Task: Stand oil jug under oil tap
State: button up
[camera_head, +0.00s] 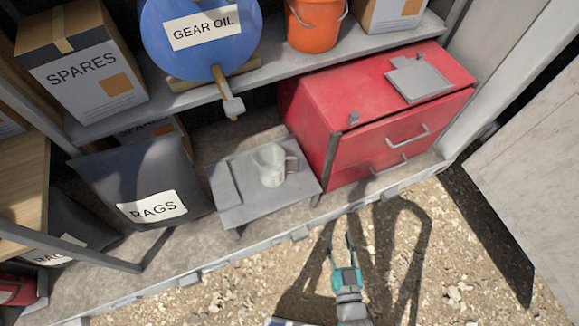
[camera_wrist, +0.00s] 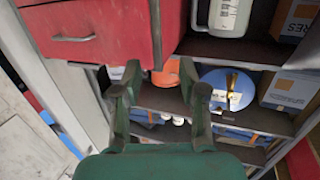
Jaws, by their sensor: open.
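The oil jug (camera_head: 270,166) is a pale, translucent jug with a handle on its right. It stands upright on a low grey stand (camera_head: 238,214), right of its middle. It also shows at the top of the wrist view (camera_wrist: 229,14). The oil tap (camera_head: 232,105) hangs from the blue gear oil drum (camera_head: 195,50) on the shelf above. In the picture the jug is below and right of the tap, apart from it. My gripper (camera_head: 341,242) is open and empty, in front of the shelf edge, right of and nearer than the jug. Its fingers (camera_wrist: 160,85) show in the wrist view.
A red drawer cabinet (camera_head: 340,110) stands right of the jug, with a grey plate on top. A rags bag (camera_head: 150,185) is left of the stand. An orange bucket (camera_head: 314,25) and a spares box (camera_head: 80,70) are on the upper shelf. Gravelly ground in front is open.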

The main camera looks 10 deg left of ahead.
aim_at(300, 163)
jog(key=w+a+y, duration=0.1)
jog(key=w+a, duration=0.3)
jog(key=w, duration=0.2)
jog(key=w+a, duration=0.5)
jog(key=w, duration=0.1)
jog(key=w+a+f+n+y, duration=0.1)
jog(key=w+a, duration=0.3)
jog(key=w, duration=0.2)
jog(key=shift+w+a+f+y, duration=0.1)
jog(key=shift+a+y, duration=0.15)
jog(key=shift+y, duration=0.05)
jog(key=shift+d+x, duration=0.15)
jog(key=shift+x, duration=1.15)
jog(key=shift+d+x, duration=0.15)
jog(key=shift+x, duration=1.1)
jog(key=shift+w, duration=0.15)
grip_shut()
